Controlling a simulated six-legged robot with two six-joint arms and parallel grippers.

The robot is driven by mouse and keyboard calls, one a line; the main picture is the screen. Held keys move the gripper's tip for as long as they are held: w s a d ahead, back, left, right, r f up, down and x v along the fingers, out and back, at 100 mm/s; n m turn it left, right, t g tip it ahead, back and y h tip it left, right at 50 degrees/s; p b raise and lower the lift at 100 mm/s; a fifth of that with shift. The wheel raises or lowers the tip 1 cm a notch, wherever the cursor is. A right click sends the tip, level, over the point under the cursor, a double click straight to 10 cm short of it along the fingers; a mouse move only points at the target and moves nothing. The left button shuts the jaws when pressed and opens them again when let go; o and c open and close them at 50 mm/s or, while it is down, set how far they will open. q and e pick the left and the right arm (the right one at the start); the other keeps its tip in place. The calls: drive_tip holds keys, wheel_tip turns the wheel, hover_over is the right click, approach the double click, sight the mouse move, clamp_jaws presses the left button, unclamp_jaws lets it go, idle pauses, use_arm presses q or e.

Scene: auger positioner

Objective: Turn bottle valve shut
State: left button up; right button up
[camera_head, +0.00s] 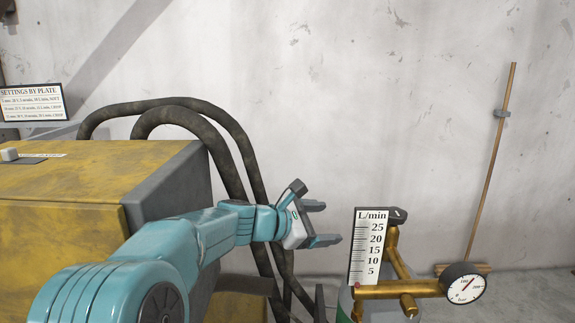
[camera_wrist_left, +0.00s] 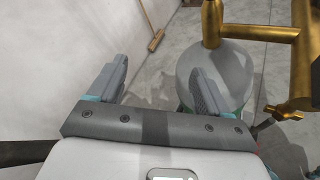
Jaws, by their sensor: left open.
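The gas bottle (camera_head: 343,303) stands at the lower right of the head view, mostly cut off; its grey shoulder (camera_wrist_left: 215,68) shows in the left wrist view. Brass fittings (camera_head: 399,262) rise from it, with a dark knob (camera_head: 398,214) at the top, partly behind the flow scale (camera_head: 367,247). A brass stem (camera_wrist_left: 212,24) stands on the bottle in the left wrist view. My left gripper (camera_head: 330,222) is open and empty, left of the scale and apart from the fittings. Its two fingers (camera_wrist_left: 158,66) also show in the wrist view. My right gripper is out of view.
A round pressure gauge (camera_head: 463,283) sticks out right of the fittings. Dark hoses (camera_head: 240,150) loop behind my left arm from a yellow machine (camera_head: 95,180). A broom (camera_head: 490,170) leans on the wall. The floor right of the gauge is clear.

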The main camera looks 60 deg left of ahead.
use_arm(q)
drive_tip(key=a+r+m+g+y+p, duration=0.2)
drive_tip(key=a+r+m+y, duration=0.1)
drive_tip(key=a, duration=0.6)
drive_tip(key=a+r+m+g+y+p, duration=0.2)
drive_tip(key=a+m+y, duration=0.3)
drive_tip(key=a, duration=0.3)
drive_tip(key=shift+w+a+r+m+g+p, duration=0.3)
drive_tip(key=shift+a+r+m+p, duration=0.1)
drive_tip(key=shift+m+p, duration=0.35)
